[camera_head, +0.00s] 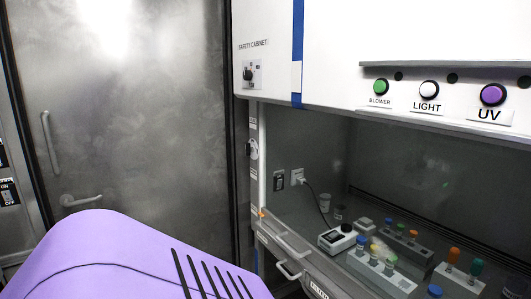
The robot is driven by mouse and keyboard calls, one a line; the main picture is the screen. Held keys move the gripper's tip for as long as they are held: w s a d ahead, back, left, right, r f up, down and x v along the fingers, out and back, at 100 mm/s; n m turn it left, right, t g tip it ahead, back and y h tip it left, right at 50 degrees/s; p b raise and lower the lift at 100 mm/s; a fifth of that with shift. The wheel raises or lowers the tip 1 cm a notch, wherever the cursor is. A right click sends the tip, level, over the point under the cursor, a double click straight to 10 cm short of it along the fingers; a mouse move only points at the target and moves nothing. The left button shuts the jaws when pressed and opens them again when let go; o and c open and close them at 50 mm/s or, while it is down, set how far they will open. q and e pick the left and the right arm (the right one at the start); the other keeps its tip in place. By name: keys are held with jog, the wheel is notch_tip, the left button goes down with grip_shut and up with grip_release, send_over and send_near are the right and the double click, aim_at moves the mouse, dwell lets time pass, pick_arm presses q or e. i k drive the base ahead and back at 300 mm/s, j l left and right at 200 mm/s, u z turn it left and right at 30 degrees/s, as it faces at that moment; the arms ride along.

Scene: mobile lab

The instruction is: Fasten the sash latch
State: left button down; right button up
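The white safety cabinet (380,40) fills the right of the head view. Its dark glass front (430,165) shows below the white panel. A small round white and dark fitting (252,150) sits on the cabinet's left side post. Neither of my grippers is in view.
Inside the cabinet stand a white device (337,239) with a cord to a wall socket (297,177) and several tube racks (380,271) with coloured caps. BLOWER, LIGHT and UV buttons (492,95) are above. A metal door (130,130) with handles is at left.

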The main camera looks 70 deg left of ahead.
aim_at(248, 148)
jog(key=u, duration=0.5)
jog(key=l+u, duration=0.1)
jog(key=u, duration=0.35)
jog(key=k+u, duration=0.1)
jog(key=u, duration=0.85)
jog(key=k+u, duration=0.1)
jog(key=u, duration=0.4)
jog(key=i+j, duration=0.4)
jog(key=i+j+u, duration=0.1)
jog(key=i+j, duration=0.3)
jog(key=i, duration=0.2)
